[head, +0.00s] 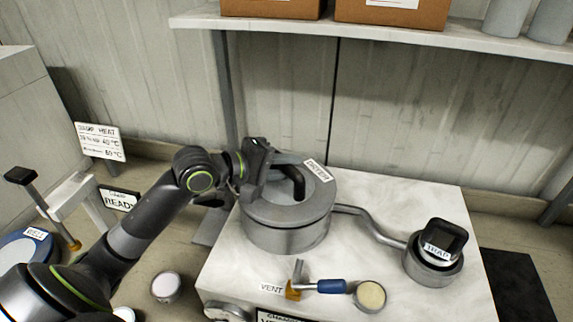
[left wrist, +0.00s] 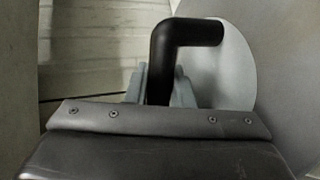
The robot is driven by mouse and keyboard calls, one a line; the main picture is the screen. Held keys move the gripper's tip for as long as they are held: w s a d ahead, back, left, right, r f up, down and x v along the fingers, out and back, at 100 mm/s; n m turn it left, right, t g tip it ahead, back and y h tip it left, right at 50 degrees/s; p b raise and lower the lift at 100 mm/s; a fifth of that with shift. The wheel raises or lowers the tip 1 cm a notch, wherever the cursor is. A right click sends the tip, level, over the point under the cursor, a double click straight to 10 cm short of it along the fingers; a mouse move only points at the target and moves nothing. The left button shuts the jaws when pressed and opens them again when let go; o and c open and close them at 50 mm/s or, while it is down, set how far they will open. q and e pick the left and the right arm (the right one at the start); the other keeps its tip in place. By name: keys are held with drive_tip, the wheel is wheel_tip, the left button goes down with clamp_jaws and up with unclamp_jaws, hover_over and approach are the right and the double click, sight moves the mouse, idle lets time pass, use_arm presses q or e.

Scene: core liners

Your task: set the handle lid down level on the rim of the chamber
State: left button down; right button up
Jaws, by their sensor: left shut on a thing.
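The chamber (head: 287,238) is a round grey metal vessel labelled DRYER on the white-topped bench. The handle lid (head: 318,195) is a flat grey disc with a black bent handle (head: 299,183); it is over the top of the chamber and looks about level. I cannot tell whether it touches the rim all round. My left gripper (head: 272,165) is shut on the handle, at the back left of the lid. In the left wrist view the black handle (left wrist: 190,32) rises between the fingers, with the pale lid disc (left wrist: 235,75) behind it. My right gripper is not in view.
A pipe (head: 375,222) runs from the chamber to the trap (head: 432,270) at right. A shelf (head: 380,36) with boxes crosses above. The bench's back right is clear.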

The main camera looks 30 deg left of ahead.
use_arm(q)
drive_tip(key=shift+f, duration=0.15)
drive_tip(key=c, duration=1.2)
unclamp_jaws()
drive_tip(key=shift+o, duration=0.2)
drive_tip(key=shift+f, duration=0.15)
drive_tip(key=shift+s+a+r+p, duration=0.3)
drive_tip(key=shift+s+p, duration=0.1)
drive_tip(key=shift+p, duration=0.1)
drive_tip(key=p+v, duration=0.9)
drive_tip(key=v, duration=0.7)
drive_tip(key=shift+s+p, duration=0.25)
drive_tip(key=shift+p, duration=0.05)
